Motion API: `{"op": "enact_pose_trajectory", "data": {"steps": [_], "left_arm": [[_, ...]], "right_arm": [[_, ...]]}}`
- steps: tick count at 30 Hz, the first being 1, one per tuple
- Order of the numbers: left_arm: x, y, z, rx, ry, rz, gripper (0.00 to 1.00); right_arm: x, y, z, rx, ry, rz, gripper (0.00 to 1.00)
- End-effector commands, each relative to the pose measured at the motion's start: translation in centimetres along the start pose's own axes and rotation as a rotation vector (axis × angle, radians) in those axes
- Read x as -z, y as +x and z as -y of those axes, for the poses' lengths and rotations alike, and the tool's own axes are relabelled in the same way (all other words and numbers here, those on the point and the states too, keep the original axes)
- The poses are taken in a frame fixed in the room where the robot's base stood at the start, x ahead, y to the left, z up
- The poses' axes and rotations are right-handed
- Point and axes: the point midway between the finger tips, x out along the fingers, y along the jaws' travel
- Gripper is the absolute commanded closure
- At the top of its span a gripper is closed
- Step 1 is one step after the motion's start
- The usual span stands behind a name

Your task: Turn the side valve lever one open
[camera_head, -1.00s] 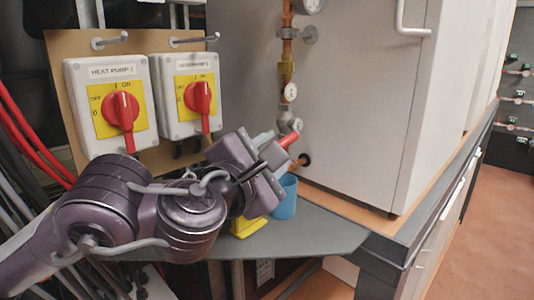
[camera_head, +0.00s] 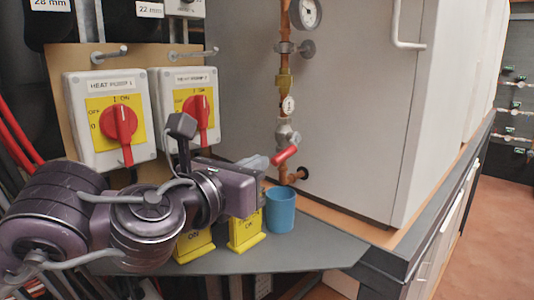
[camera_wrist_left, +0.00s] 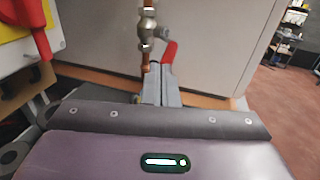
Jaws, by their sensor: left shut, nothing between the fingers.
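The side valve's red lever (camera_head: 284,156) sits on the copper pipe at the front of the white cabinet, slanting up to the right. It also shows in the left wrist view (camera_wrist_left: 169,52), just past the fingertips. My left gripper (camera_head: 262,161) is shut and empty, its fingers close to the left end of the lever. In the left wrist view its grey fingers (camera_wrist_left: 158,82) are together below the lever. I cannot tell whether they touch it. The valve body (camera_head: 287,136) is just above the lever. My right gripper is out of view.
Two switch boxes with red knobs (camera_head: 120,122) (camera_head: 196,112) are on the panel at left. A blue cup (camera_head: 281,209) and yellow stands (camera_head: 245,229) are on the grey shelf (camera_head: 290,257) below the gripper. The white cabinet (camera_head: 350,100) stands behind the pipe.

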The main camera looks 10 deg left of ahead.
Motion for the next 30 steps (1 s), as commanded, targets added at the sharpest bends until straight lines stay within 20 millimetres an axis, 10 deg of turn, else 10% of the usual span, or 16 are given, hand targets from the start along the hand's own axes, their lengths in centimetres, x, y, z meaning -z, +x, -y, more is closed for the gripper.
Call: {"op": "enact_pose_trajectory", "data": {"steps": [30], "left_arm": [[-4.4,-4.5,-4.0,0.059,-2.879,-0.375,1.0]], "right_arm": [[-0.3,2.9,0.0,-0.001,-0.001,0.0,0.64]]}}
